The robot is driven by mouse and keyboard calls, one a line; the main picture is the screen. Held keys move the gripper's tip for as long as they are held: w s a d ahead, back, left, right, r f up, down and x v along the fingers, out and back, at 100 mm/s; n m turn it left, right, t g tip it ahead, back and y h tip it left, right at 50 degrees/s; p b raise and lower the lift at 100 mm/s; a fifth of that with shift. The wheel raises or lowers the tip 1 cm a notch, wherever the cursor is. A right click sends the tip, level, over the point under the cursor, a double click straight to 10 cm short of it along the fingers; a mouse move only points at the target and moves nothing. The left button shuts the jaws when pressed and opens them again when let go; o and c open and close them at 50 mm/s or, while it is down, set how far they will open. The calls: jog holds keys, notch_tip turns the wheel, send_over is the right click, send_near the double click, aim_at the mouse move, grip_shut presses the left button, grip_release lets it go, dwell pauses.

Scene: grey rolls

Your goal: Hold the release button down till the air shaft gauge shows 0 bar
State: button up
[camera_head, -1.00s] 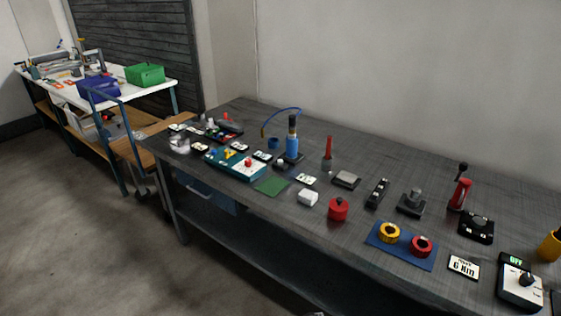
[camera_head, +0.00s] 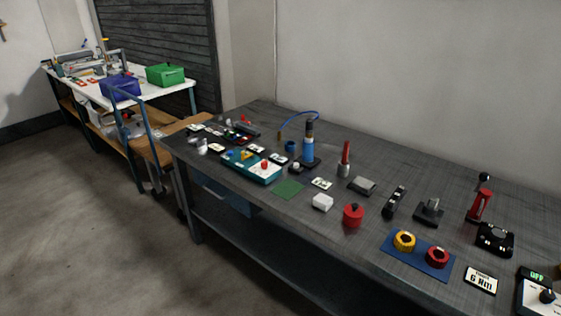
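A teal panel (camera_head: 252,167) with a red button (camera_head: 265,164) and a yellow part lies on the dark workbench, left of its middle. I cannot tell whether this red button is the release button. Behind it stands an upright blue cylinder (camera_head: 309,148) with a dark top and a blue hose (camera_head: 300,116) curving off to the left; it may be the air shaft. Small white cards or displays lie around the panel, too small to read. I cannot make out a gauge reading. My gripper is not in view.
The dark workbench (camera_head: 340,258) also carries a red pot (camera_head: 353,215), a blue mat (camera_head: 418,264) with yellow and red rings, a red lever tool (camera_head: 479,204) and a box reading OFF (camera_head: 536,290). A white table (camera_head: 150,96) stands far left. The floor (camera_head: 90,230) at left is clear.

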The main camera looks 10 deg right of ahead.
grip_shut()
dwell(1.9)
